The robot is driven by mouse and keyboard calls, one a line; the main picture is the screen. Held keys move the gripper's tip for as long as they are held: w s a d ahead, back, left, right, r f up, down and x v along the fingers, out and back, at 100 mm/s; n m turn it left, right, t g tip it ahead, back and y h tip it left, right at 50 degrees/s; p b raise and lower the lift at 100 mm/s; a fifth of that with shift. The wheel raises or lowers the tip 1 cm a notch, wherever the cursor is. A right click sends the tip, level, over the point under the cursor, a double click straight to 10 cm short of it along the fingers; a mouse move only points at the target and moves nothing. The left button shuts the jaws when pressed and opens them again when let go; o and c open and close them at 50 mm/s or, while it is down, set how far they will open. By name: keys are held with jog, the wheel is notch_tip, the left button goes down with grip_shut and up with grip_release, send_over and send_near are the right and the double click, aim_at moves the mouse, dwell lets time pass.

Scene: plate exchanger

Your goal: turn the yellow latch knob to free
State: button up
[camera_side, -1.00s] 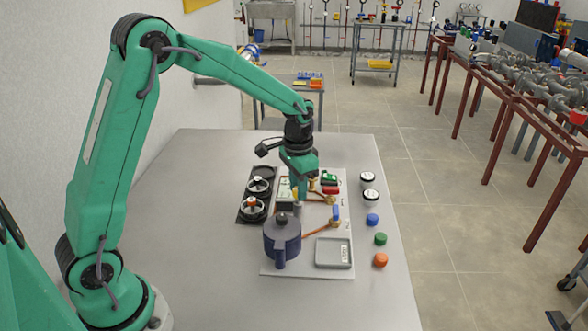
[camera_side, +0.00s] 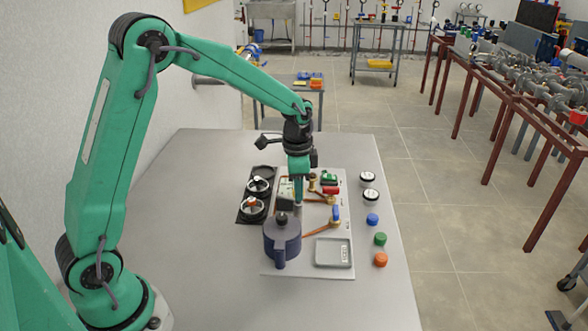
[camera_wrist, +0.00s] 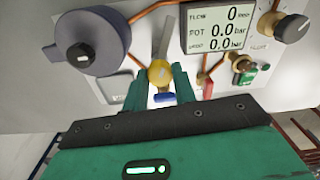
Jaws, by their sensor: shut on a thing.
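The yellow latch knob (camera_wrist: 159,73) is round and sits between my fingertips in the wrist view. My gripper (camera_wrist: 159,84) is shut on the knob, with one green finger at each side of it. In the side view my gripper (camera_side: 298,199) points down at the board behind the dark blue round housing (camera_side: 282,240), and the knob itself is hidden there. The blue housing also shows at the upper left of the wrist view (camera_wrist: 92,40).
A display panel (camera_wrist: 216,28) with zero readings stands close to the gripper. A grey tray (camera_side: 333,264) is at the board's front right. Black-and-white handwheels (camera_side: 254,207) lie left of the board. Blue, green and orange caps (camera_side: 380,239) stand right of it.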

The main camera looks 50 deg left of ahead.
jog(key=shift+d, duration=0.15)
jog(key=o, duration=1)
jog(key=shift+r, duration=0.1)
jog(key=shift+s+r, duration=0.15)
jog(key=shift+r, duration=3.7)
